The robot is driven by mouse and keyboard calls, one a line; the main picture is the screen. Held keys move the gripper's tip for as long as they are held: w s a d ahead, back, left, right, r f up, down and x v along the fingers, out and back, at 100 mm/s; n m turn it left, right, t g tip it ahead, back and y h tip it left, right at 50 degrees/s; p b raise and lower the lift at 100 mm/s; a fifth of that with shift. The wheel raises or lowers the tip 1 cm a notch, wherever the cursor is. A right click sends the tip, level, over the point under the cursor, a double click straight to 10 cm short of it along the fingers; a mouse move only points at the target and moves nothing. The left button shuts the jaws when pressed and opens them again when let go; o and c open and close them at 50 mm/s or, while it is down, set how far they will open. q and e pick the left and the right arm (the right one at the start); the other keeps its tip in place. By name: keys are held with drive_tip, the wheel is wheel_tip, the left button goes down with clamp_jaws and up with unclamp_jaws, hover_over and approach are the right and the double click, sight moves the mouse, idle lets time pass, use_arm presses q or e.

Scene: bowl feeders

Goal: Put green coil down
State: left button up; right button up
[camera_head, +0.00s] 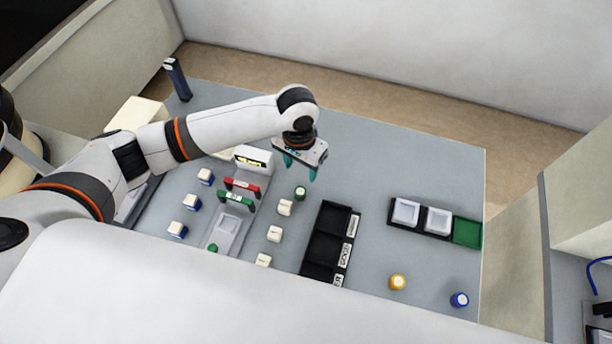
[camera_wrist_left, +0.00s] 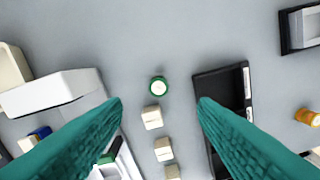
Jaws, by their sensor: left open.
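The green coil (camera_head: 300,192) is a small round green piece with a pale top. In the left wrist view the green coil (camera_wrist_left: 158,86) shows between and beyond my fingertips, touching neither. My left gripper (camera_head: 301,172) has teal fingers, is open and empty, and hangs above the table near the coil. In the left wrist view its fingers (camera_wrist_left: 158,103) are spread wide. My right gripper is not in view.
White cubes (camera_head: 285,207) stand in a row beside the black compartment bin (camera_head: 322,238). A tray with white and green squares (camera_head: 467,232) lies at the right. A yellow coil (camera_head: 397,282) and a blue coil (camera_head: 459,300) stand near the front. A white feeder (camera_head: 252,158) stands left. The back right table is clear.

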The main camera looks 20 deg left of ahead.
sight(300, 191)
use_arm(q)
drive_tip(key=f, duration=0.2)
drive_tip(key=shift+s+a+f, duration=0.2)
drive_tip(key=shift+a+f, duration=0.05)
drive_tip(key=shift+f, duration=0.1)
wheel_tip(300, 191, down, 3)
drive_tip(key=shift+w+f+p, duration=0.1)
drive_tip(key=shift+f+p, duration=0.05)
drive_tip(key=shift+p, duration=0.2)
drive_tip(key=shift+f, duration=0.2)
wheel_tip(300, 191, down, 4)
drive_tip(key=shift+d+f+p, duration=0.15)
drive_tip(key=shift+p, duration=0.25)
drive_tip(key=shift+f, duration=0.3)
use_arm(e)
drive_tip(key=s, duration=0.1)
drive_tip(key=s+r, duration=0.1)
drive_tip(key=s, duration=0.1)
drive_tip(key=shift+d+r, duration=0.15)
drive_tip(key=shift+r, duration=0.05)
use_arm(q)
drive_tip(key=shift+c, duration=0.4)
drive_tip(key=c, duration=1.1)
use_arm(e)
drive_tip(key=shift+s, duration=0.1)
